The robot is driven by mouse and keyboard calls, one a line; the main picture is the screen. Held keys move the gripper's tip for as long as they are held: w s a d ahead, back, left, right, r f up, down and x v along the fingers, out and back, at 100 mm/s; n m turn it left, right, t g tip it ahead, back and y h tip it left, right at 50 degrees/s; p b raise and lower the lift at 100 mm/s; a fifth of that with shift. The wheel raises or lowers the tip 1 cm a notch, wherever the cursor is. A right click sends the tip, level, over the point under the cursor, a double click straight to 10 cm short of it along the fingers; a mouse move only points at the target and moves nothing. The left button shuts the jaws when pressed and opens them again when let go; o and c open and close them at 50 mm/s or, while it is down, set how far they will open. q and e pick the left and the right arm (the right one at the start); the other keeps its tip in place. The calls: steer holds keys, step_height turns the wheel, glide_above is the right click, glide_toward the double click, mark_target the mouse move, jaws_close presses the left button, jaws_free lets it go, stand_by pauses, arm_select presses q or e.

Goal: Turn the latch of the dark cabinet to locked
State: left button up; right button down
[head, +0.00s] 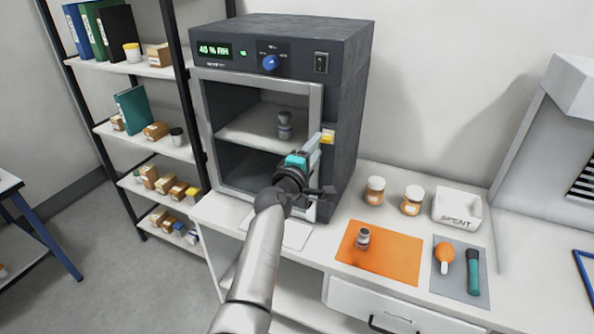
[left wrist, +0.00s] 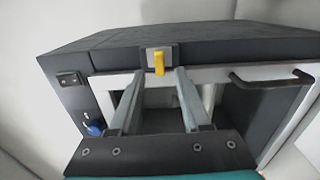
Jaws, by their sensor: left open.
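The dark cabinet (head: 347,100) stands on the bench with its glass door, framed in light grey (head: 258,80), against its front. The latch (head: 328,136) is a small yellow lever on a pale plate at the door's right edge. In the left wrist view the yellow latch (left wrist: 159,63) points from its plate toward the door frame. My left gripper (head: 316,146) is open at the latch. In the left wrist view its fingertips (left wrist: 159,74) lie on either side of the lever, with gaps visible. Contact is not visible. My right gripper is not in view.
A black door handle (left wrist: 270,80) is near the latch. A metal weight (head: 285,125) stands inside the cabinet. To the right are an orange mat (head: 395,252) with a small weight, two jars and a white SPENT tray (head: 457,209). A shelf rack stands left.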

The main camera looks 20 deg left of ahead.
arm_select(q)
steer(key=s, duration=1.2)
steer(key=shift+s+a, duration=0.15)
steer(key=shift+s, duration=0.1)
steer(key=s+d+f+m+g+b, duration=0.2)
steer(key=s+f+m+g+b, duration=0.15)
steer(key=f, duration=1.05)
steer(key=s+d+f+m+g+h+b, duration=0.1)
steer(key=s+d+f+m+g+b, duration=0.2)
steer(key=f, duration=1.1)
steer(key=s+d+f+m+g+b, duration=0.1)
steer(key=s+f+m+g+b, duration=0.3)
steer(key=f, duration=1)
steer(key=s+f+m+g+b, duration=0.25)
steer(key=s+f+m, duration=0.25)
steer(key=s+f, duration=1.35)
steer(key=s+a+f+m+g, duration=0.1)
steer(key=s+f, duration=0.1)
steer(key=s, duration=0.4)
steer(key=s+a+f+m+g+y+b, duration=0.1)
steer(key=s+f+m, duration=0.1)
steer(key=s, duration=0.4)
steer(key=s+a+f+m+g+b, duration=0.1)
steer(key=s+a+f+m+g, duration=0.1)
steer(key=s, duration=0.4)
steer(key=shift+f+y, duration=0.3)
steer(key=shift+f, duration=0.55)
